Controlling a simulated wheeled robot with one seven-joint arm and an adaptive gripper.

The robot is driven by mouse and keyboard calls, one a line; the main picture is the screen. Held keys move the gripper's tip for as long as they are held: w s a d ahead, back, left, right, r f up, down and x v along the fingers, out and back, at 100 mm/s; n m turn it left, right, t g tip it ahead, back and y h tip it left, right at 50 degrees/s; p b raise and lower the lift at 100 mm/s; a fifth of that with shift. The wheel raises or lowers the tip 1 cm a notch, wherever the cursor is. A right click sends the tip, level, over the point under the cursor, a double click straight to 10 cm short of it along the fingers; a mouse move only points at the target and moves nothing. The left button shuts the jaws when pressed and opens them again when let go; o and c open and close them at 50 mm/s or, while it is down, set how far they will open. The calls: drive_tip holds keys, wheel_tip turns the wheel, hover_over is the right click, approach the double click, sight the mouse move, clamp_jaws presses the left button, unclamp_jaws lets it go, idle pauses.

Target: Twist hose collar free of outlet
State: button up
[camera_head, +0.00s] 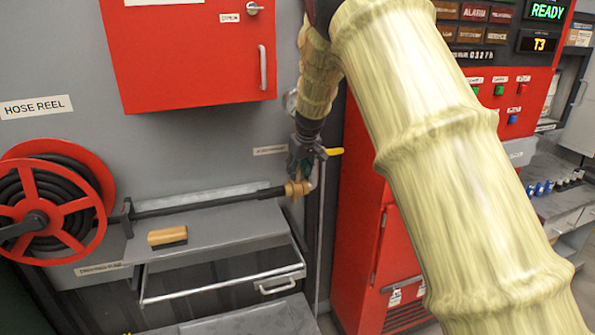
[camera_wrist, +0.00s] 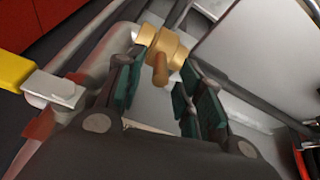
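The brass hose collar (camera_head: 297,188) sits at the end of the black hose (camera_head: 225,200), by the pale outlet pipe under a yellow valve handle (camera_head: 334,151). In the wrist view the brass collar (camera_wrist: 172,46) is just beyond my fingertips, with a stubby brass lug (camera_wrist: 160,69) pointing toward me. My gripper (camera_head: 301,165) is above the collar in the head view and hides part of the outlet. In the wrist view my gripper (camera_wrist: 163,80) is open, its green-padded fingers on either side of the lug with gaps visible. I cannot tell how deep the lug lies between them.
A red hose reel (camera_head: 60,200) stands at the left. A wood-backed brush (camera_head: 167,236) lies on the grey shelf (camera_head: 215,225), above an open drawer (camera_head: 275,286). A red cabinet (camera_head: 190,55) hangs above. The red pump panel (camera_head: 365,240) is close on the right.

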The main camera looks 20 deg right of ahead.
sight(296, 187)
drive_tip(key=shift+x, duration=1.15)
clamp_jaws()
